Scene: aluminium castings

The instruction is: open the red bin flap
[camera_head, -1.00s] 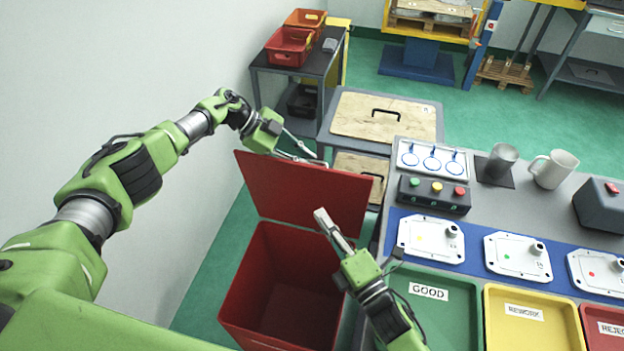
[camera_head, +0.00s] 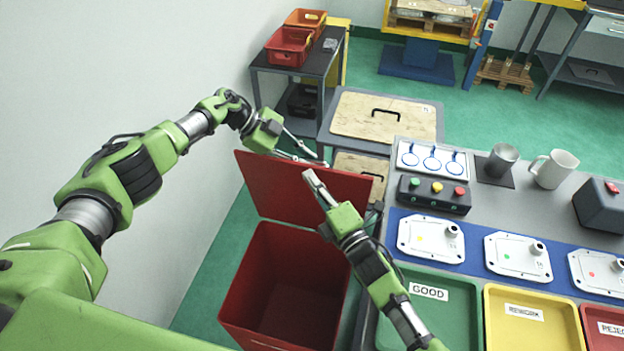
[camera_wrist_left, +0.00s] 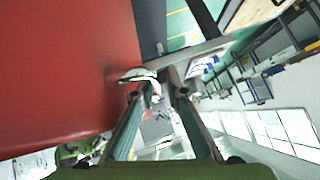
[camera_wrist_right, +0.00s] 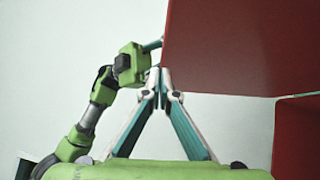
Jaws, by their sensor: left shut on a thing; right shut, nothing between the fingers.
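The red bin (camera_head: 246,275) stands on the floor with its opening uncovered. Its red flap (camera_head: 275,188) is raised, standing steeply behind the opening. My left gripper (camera_head: 314,162) is behind the flap's upper edge. My right gripper (camera_head: 309,175) is shut and empty, in front of the flap in the head view. In the right wrist view its tips (camera_wrist_right: 164,72) appear close to the flap's edge (camera_wrist_right: 240,45); contact is unclear.
A workbench to the right carries a green GOOD tray (camera_head: 450,310), a yellow tray (camera_head: 523,335), white castings (camera_head: 430,240) and a button box (camera_head: 433,208). A wall (camera_head: 120,70) rises on the left. A wooden-topped cart (camera_head: 360,115) stands behind the flap.

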